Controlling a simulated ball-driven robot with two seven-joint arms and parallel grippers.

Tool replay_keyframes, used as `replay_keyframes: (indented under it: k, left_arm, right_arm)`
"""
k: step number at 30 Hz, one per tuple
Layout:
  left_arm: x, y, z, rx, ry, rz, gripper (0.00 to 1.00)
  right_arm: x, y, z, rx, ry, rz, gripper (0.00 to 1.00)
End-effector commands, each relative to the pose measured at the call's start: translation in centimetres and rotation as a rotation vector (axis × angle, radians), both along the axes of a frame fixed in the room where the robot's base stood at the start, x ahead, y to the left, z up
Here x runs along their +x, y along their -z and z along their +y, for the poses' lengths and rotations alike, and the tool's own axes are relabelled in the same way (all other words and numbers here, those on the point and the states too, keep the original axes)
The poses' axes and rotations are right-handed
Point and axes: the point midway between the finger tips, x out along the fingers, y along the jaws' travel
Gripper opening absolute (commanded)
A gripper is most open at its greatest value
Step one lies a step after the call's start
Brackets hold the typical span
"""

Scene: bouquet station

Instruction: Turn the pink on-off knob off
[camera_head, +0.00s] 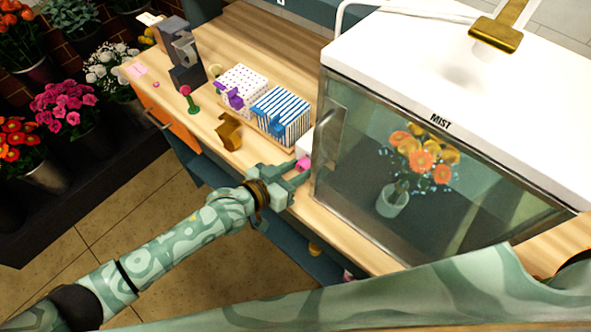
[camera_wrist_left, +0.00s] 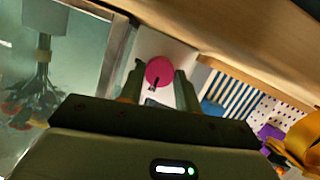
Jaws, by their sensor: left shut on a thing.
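My left gripper (camera_head: 298,172) is at the knob. In the left wrist view the fingers of my left gripper (camera_wrist_left: 159,84) stand on either side of the knob and are shut on it. The fingers partly hide the knob in the head view. My right gripper is not in view.
The MIST cabinet (camera_head: 345,215) holds a vase of orange and yellow flowers (camera_head: 420,160). A blue-striped box (camera_head: 283,112), a dotted box (camera_head: 243,84), a brown-gold object (camera_head: 229,131) and a pink-topped green stand (camera_head: 190,100) are left of the knob. Flower buckets stand at far left.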

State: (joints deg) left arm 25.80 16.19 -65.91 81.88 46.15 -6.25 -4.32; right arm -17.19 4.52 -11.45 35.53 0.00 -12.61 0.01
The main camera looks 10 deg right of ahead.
Motion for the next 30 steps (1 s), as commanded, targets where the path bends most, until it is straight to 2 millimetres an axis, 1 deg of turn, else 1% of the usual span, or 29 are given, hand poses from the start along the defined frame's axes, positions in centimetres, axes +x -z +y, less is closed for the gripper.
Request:
replay_keyframes:
  k: [7, 8, 9, 10, 23, 26, 29, 30]
  left_arm:
    - [0.0, -0.1, 0.0, -0.001, 0.000, 0.000, 0.10]
    - [0.0, -0.1, 0.0, -0.001, 0.000, 0.000, 0.36]
    - [0.0, -0.1, 0.0, -0.001, 0.000, 0.000, 0.47]
    - [0.0, -0.1, 0.0, -0.001, 0.000, 0.000, 0.55]
    - [0.0, -0.1, 0.0, -0.001, 0.000, -0.001, 0.55]
    - [-0.3, -0.3, 0.6, 0.000, 0.000, 0.000, 0.55]
    - [-1.1, -0.8, 1.9, 0.001, -0.001, -0.001, 0.55]
    - [-1.5, -1.1, 2.7, 0.002, -0.001, -0.001, 0.55]
  right_arm:
    - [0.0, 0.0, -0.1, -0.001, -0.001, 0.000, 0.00]
    - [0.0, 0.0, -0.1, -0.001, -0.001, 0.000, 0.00]
    - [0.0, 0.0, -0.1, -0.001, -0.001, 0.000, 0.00]
    - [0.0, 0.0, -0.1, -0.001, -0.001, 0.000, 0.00]
    - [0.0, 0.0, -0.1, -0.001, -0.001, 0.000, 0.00]
    - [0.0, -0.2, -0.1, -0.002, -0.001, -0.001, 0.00]
    - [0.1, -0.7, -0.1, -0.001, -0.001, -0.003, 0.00]
    - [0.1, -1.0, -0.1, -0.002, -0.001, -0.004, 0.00]
